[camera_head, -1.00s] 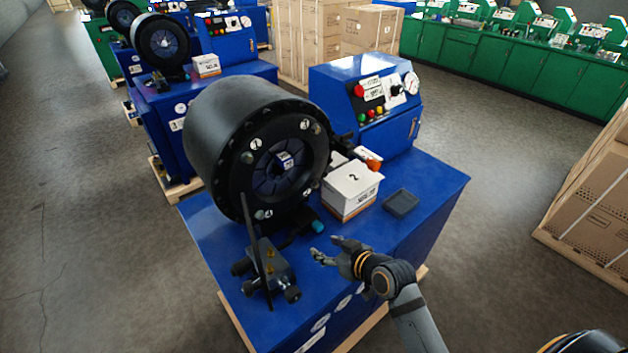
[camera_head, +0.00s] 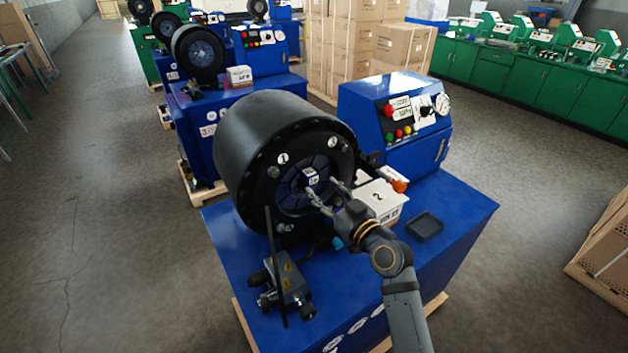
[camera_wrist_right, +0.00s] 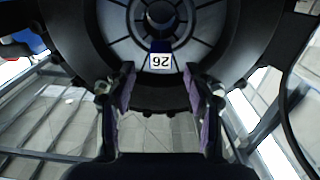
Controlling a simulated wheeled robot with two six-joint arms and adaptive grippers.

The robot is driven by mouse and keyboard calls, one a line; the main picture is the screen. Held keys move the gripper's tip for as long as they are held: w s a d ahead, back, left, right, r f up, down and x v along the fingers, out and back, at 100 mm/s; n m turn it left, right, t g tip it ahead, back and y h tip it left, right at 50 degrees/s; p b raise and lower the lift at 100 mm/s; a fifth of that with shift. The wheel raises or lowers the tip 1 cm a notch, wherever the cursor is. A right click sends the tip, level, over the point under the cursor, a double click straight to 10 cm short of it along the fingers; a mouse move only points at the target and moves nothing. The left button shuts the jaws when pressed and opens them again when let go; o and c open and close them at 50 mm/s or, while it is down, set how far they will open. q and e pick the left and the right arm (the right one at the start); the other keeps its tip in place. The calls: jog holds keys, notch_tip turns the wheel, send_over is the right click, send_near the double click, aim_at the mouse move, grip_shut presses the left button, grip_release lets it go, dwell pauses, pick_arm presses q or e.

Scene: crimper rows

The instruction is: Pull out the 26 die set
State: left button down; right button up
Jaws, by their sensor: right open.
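The 26 die set (camera_head: 290,193) sits inside the round black crimper head (camera_head: 250,135) on the blue machine. Its white label (camera_wrist_right: 160,62) reads 26, upside down in the right wrist view, where the dark segmented ring of dies shows around it. My right gripper (camera_head: 328,196) is open in front of the lower right of the crimper's opening. In the right wrist view its two fingers (camera_wrist_right: 159,78) stand apart to either side of the label, with nothing between them. I cannot tell whether they touch anything. My left gripper is not in view.
A white box marked 2 (camera_head: 388,196) stands close to my right wrist. A dark tray (camera_head: 424,225) lies to its right. A dark fitting with a thin upright plate (camera_head: 287,278) stands at the table's front. The blue control box (camera_head: 372,110) is behind.

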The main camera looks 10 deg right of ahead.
aim_at(314, 179)
jog(key=shift+b+x, duration=0.6)
jog(key=shift+x, duration=2.35)
jog(key=shift+s, duration=0.1)
grip_shut()
jog(key=shift+r, duration=0.35)
jog(key=shift+s+d+f, duration=0.1)
jog(key=shift+s+f, duration=0.05)
jog(key=shift+s, duration=0.05)
jog(key=shift+v, duration=4.45)
